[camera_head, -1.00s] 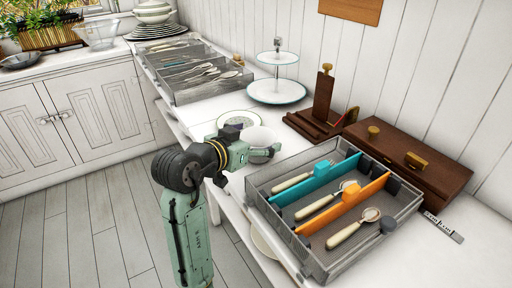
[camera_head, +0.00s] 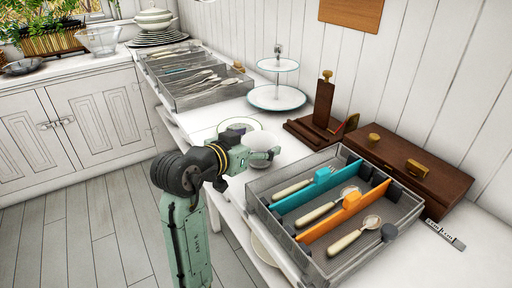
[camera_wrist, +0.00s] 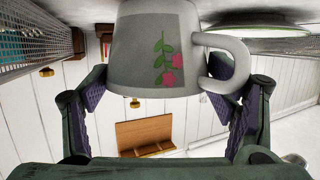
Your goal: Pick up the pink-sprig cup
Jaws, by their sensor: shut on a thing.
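The pink-sprig cup (camera_wrist: 150,50) is white with a pink flower and green leaves, and its handle is at the right in the wrist view. My gripper (camera_wrist: 165,95) is shut on it, with a finger on each side; the right finger is by the handle. In the head view the cup (camera_head: 262,143) shows partly behind my gripper (camera_head: 268,155), over the white counter, just in front of a green-rimmed plate (camera_head: 238,126). The wrist view appears upside down. I cannot tell how far the cup is above the surface.
A mesh cutlery tray (camera_head: 330,265) with teal and orange dividers stands right of my gripper. Behind it are a dark wooden box (camera_head: 405,165) and a wooden stand (camera_head: 322,105). A two-tier stand (camera_head: 277,97) and another cutlery tray (camera_head: 205,100) stand farther back.

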